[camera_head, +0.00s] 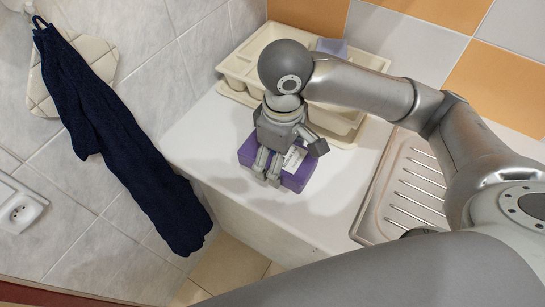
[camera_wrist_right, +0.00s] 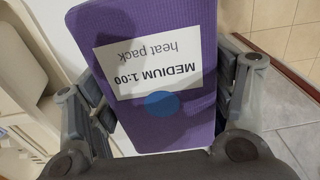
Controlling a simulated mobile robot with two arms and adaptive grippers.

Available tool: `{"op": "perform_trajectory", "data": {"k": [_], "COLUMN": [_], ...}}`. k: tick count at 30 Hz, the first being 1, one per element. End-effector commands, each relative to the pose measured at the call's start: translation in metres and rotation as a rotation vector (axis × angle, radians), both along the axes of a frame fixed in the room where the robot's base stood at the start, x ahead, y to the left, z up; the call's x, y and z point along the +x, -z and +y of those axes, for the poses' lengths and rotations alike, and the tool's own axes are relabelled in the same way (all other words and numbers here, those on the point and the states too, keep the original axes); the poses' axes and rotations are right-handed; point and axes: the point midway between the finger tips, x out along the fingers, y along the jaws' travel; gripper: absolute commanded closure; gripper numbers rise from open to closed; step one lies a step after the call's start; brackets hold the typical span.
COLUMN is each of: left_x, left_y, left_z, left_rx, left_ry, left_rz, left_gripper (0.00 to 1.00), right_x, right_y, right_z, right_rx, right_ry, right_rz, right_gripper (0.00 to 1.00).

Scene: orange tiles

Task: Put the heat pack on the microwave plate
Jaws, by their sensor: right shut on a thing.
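The heat pack (camera_head: 296,183) is a flat purple block with a white label, at the front part of the white counter in the head view. My right gripper (camera_head: 267,168) reaches down over it with its fingers around it. In the right wrist view the heat pack (camera_wrist_right: 184,128) fills the space between the two fingers of the right gripper (camera_wrist_right: 160,95). Its label reads "MEDIUM 1:00 heat pack", upside down, with a blue dot beside it. Whether it touches the counter or hangs just above it, I cannot tell. No microwave plate is visible. My left gripper is out of view.
A cream dish rack (camera_head: 240,68) stands at the back of the counter (camera_head: 205,135). A steel drainboard (camera_head: 405,190) lies to the right. A dark blue towel (camera_head: 110,120) hangs on the left wall, near a socket (camera_head: 20,213). The counter left of the pack is clear.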

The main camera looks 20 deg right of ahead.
Motion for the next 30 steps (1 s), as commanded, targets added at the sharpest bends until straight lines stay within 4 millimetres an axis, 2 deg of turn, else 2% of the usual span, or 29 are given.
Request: {"op": "perform_trajectory", "data": {"k": [1, 4, 9, 15, 22, 30], "left_x": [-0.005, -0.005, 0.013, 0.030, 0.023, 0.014], "left_y": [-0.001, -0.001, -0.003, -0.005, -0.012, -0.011], "left_z": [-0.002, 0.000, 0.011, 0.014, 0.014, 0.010], "left_rx": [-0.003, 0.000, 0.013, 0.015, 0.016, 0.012], "left_ry": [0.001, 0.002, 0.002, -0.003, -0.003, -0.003], "left_rz": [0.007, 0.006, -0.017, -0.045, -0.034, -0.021], "left_gripper": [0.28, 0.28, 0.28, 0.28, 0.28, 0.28], "right_x": [0.012, 0.026, 0.043, 0.054, 0.056, 0.056], "right_y": [0.006, 0.026, 0.046, 0.059, 0.088, 0.091], "right_z": [-0.003, -0.006, -0.008, -0.010, -0.010, -0.010], "right_rx": [-0.002, -0.002, 0.000, 0.000, 0.000, 0.000], "right_ry": [0.007, 0.005, 0.003, 0.002, 0.000, 0.000], "right_rz": [0.001, 0.001, -0.001, -0.001, -0.003, -0.004], "right_gripper": [0.62, 0.62, 0.62, 0.62, 0.62, 0.62]}}
